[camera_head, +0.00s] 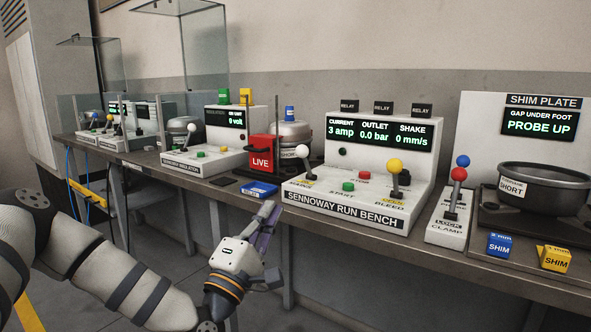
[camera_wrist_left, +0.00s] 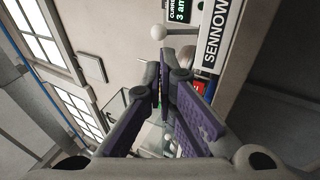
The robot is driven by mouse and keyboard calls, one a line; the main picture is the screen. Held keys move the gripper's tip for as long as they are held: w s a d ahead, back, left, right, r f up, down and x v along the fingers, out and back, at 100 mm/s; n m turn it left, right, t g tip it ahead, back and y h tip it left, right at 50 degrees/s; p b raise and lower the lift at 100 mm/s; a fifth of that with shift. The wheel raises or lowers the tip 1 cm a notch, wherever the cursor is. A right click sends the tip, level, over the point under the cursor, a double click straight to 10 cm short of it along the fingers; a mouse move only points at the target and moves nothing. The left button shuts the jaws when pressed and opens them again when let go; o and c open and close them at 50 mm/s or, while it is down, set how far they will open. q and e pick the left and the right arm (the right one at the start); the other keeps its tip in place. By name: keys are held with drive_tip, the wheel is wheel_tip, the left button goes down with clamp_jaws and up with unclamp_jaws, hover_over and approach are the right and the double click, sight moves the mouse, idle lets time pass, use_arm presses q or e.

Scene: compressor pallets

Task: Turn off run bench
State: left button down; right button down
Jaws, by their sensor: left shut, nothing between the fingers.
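The Sennoway run bench (camera_head: 345,205) is a white console on the table; its display (camera_head: 378,131) reads 3 amp, 0.0 bar and 0 mm/s. It has a white-knobbed lever (camera_head: 303,151) at left, a green button (camera_head: 348,187) marked start, a red button (camera_head: 364,175) and a yellow-knobbed lever (camera_head: 394,166) marked bleed. My left gripper (camera_head: 268,211) is shut and empty, in front of the table edge, left of and below the console. In the left wrist view, the white knob (camera_wrist_left: 157,32) shows just beyond the shut fingertips (camera_wrist_left: 165,56), apart from them. My right gripper is out of view.
A red LIVE box (camera_head: 262,160) and a blue block (camera_head: 259,190) lie left of the console. At right are the clamp lever unit (camera_head: 449,225), a black pot (camera_head: 545,186) and blue (camera_head: 499,245) and yellow shims (camera_head: 554,258). Other benches stand at left.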

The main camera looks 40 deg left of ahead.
sight(300, 157)
use_arm(q)
drive_tip(key=x, duration=1.4)
drive_tip(key=shift+f, duration=0.1)
